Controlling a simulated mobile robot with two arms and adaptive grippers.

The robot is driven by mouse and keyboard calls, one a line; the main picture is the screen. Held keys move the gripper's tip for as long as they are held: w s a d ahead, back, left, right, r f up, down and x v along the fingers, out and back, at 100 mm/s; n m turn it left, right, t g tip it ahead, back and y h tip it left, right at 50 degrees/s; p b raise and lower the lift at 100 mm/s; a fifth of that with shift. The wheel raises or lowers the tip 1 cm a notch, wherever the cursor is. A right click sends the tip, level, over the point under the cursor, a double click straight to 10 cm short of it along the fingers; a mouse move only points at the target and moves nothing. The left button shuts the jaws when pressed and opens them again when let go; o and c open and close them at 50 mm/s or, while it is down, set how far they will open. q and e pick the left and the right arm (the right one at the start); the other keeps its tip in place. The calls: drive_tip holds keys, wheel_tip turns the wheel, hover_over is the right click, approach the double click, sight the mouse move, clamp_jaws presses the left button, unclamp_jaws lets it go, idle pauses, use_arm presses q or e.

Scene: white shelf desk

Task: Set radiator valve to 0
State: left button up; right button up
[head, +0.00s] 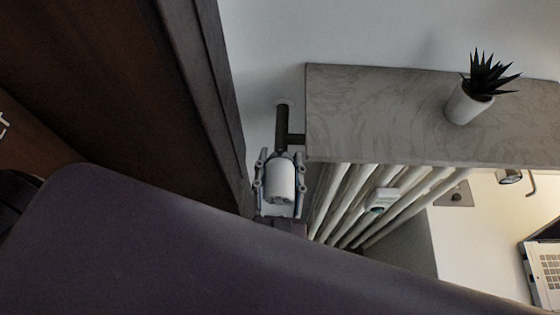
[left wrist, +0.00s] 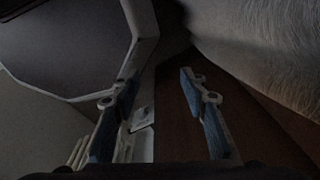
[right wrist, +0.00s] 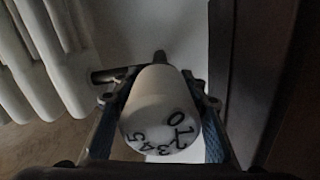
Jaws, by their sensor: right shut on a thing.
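The white radiator valve knob (head: 281,182) sits at the left end of the radiator (head: 350,205), below a dark pipe (head: 282,130). My right gripper (head: 280,160) is shut on it, one finger on each side. In the right wrist view the valve (right wrist: 158,112) shows its round end with digits 0 to 5. The 0 is at the upper right and the 5 at the left. No pointer mark can be made out. My left gripper (left wrist: 158,85) is open and empty in the left wrist view.
A grey shelf (head: 390,115) with a potted plant (head: 468,103) juts out above the radiator. A tall dark brown panel (head: 205,90) stands close to the left of the valve. A laptop (head: 545,265) shows at the right edge.

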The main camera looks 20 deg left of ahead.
drive_tip(key=shift+r+m+p, duration=0.1)
drive_tip(key=shift+m+p, duration=0.6)
drive_tip(key=shift+m, duration=0.4)
drive_tip(key=shift+m+p, duration=0.35)
drive_tip(key=shift+m, duration=0.45)
drive_tip(key=m, duration=0.3)
drive_tip(key=shift+m+p, duration=0.3)
drive_tip(key=m, duration=0.4)
drive_tip(key=shift+m, duration=0.3)
drive_tip(key=m, duration=0.3)
drive_tip(key=shift+m+b, duration=0.3)
drive_tip(key=shift+b, duration=0.05)
drive_tip(key=m+b, duration=0.1)
drive_tip(key=m, duration=0.2)
drive_tip(key=shift+m, duration=0.4)
drive_tip(key=m+b, duration=0.1)
drive_tip(key=m, duration=0.2)
drive_tip(key=shift+m+b, duration=0.3)
use_arm(q)
drive_tip(key=shift+s+a+f+b, duration=0.1)
drive_tip(key=shift+s+f+b, duration=0.3)
drive_tip(key=shift+f, duration=0.2)
drive_tip(key=shift+s+f+b, duration=0.25)
drive_tip(key=shift+f+b, duration=0.2)
drive_tip(key=shift+f, duration=0.1)
use_arm(e)
drive_tip(key=shift+m, duration=1.8)
